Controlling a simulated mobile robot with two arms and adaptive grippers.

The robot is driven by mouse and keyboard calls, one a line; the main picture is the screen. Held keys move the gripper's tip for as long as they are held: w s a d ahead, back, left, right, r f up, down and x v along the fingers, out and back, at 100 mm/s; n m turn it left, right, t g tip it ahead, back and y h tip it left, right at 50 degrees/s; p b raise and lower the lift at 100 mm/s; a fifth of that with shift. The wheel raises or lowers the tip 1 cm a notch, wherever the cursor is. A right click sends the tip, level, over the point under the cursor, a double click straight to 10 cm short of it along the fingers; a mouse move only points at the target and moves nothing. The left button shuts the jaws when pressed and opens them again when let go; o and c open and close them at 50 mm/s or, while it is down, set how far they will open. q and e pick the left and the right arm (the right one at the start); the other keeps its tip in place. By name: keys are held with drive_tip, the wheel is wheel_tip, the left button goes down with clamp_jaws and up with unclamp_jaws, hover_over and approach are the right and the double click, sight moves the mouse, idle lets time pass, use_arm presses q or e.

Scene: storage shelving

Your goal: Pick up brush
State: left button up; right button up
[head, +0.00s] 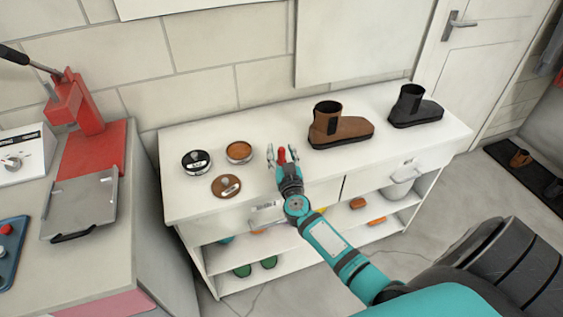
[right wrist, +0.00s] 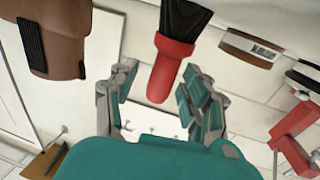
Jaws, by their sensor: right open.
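The brush has a red handle (right wrist: 172,66) and dark bristles (right wrist: 184,20) in the right wrist view. In the head view only a small red part of the brush (head: 282,156) shows, on the white shelf unit's top. My right gripper (head: 283,151) is open over the front part of that top, with a finger on each side of the red part. In the right wrist view the open fingers (right wrist: 158,98) stand either side of the handle's end. Whether they touch it I cannot tell. My left gripper is not in view.
On the white shelf unit (head: 260,120) stand a brown boot (head: 340,128) and a black boot (head: 413,108) to the right. A black tin (head: 196,162), an orange-brown tin (head: 239,152) and a brown lid (head: 226,186) lie left. A red press (head: 90,140) stands further left.

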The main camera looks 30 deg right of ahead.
clamp_jaws()
idle(0.6)
